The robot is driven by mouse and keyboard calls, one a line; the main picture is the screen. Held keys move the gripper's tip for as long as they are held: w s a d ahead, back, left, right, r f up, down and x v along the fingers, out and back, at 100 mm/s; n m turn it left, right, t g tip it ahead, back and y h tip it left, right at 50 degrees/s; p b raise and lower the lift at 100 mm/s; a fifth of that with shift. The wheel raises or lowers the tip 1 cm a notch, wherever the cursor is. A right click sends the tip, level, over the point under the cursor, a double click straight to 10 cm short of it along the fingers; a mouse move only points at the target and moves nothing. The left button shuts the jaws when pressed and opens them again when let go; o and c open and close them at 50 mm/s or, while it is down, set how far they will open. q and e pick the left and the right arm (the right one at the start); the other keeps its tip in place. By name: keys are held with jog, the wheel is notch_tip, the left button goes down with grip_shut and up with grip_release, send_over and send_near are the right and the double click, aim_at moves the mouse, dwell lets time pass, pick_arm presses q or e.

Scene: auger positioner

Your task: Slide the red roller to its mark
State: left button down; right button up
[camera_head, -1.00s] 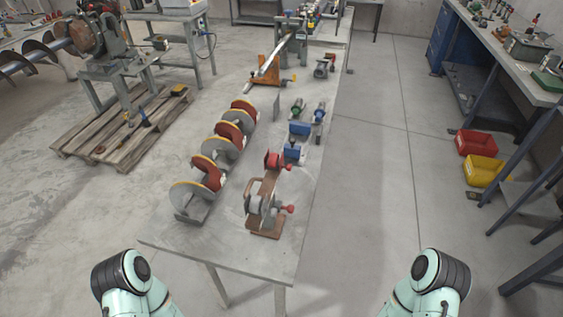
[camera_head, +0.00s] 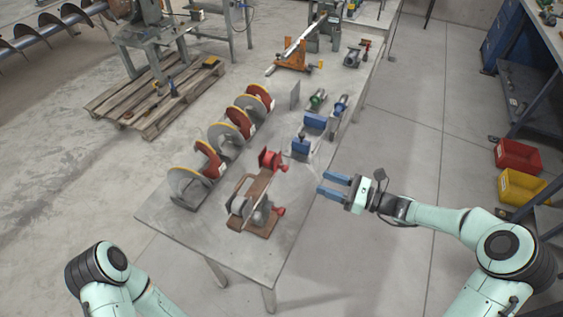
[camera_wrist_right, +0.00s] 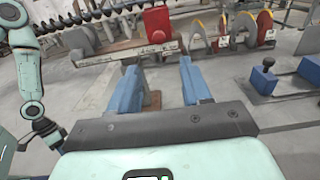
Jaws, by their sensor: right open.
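The red roller (camera_head: 270,160) sits at the far end of a brown fixture (camera_head: 262,188) on the grey bench. It also shows as a red block-like shape (camera_wrist_right: 158,25) beyond my fingers in the right wrist view. I cannot make out its mark. My right gripper (camera_head: 320,181) is open and empty, its blue fingers pointing left at the bench's right edge, to the right of the roller and apart from it. The gap between its fingers (camera_wrist_right: 158,68) is clear in the wrist view. My left arm shows at the lower left, but its gripper is not in view.
Red and grey auger flights (camera_head: 208,160) stand along the bench's left side. Blue blocks (camera_head: 301,145) and small green and blue devices lie beyond the roller. A red bin (camera_head: 517,155) and a yellow bin (camera_head: 524,187) are at the right. The bench's front corner is bare.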

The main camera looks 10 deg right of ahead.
aim_at(287, 169)
jog(key=p+x, duration=0.1)
jog(key=x, duration=1.2)
jog(key=shift+w+a+r, duration=0.1)
jog(key=shift+a+r, duration=0.05)
jog(key=shift+a, duration=0.05)
pick_arm(q)
jog(key=shift+w+a+r, duration=0.1)
jog(key=shift+w+r, duration=0.6)
jog(key=shift+r, duration=0.3)
pick_arm(e)
grip_shut()
